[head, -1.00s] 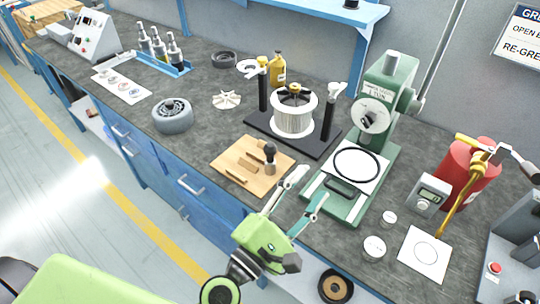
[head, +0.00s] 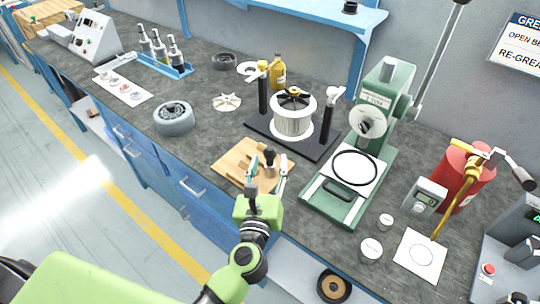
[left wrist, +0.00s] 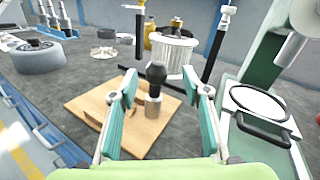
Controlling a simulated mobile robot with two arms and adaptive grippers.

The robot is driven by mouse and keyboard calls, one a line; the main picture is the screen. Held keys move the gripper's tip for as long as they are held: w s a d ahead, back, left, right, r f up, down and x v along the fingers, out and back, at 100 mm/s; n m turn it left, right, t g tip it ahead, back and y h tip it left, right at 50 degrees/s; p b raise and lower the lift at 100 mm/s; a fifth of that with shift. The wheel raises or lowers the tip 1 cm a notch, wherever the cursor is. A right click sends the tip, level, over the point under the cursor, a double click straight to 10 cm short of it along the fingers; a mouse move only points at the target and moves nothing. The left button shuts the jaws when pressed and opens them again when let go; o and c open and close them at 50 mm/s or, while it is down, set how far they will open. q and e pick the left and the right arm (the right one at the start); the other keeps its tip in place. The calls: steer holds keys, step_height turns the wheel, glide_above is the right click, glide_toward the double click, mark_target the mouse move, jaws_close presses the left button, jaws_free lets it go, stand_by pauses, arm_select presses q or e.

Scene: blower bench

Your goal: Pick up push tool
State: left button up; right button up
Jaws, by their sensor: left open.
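In the left wrist view the push tool (left wrist: 154,92) appears between the two fingers of my left gripper (left wrist: 160,105), with visible space on both sides. In the head view my left gripper (head: 268,170) is at the front edge of the board, open and empty, its fingers pointing at the tool. I cannot tell whether the fingertips reach level with it. My right gripper is not in view.
A green press (head: 375,125) stands right of the board. Behind the board, a black base (head: 262,133) carries two posts and a white finned rotor (head: 293,115). A grey wheel-like part (head: 173,118) lies to the left. The bench is clear between that part and the board.

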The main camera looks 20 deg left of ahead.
mark_target(269, 157)
arm_select(q)
steer(key=shift+w+a+f+p, duration=0.15)
steer(key=shift+w+a+f, duration=0.05)
steer(key=shift+w, duration=0.75)
steer(key=shift+w+a+f+p, duration=0.1)
steer(key=shift+w+a+f, duration=0.15)
steer(key=shift+w, duration=0.7)
steer(key=shift+w+a+f+p, duration=0.15)
steer(key=shift+w+f, duration=0.05)
steer(key=shift+w, duration=0.75)
jaws_close()
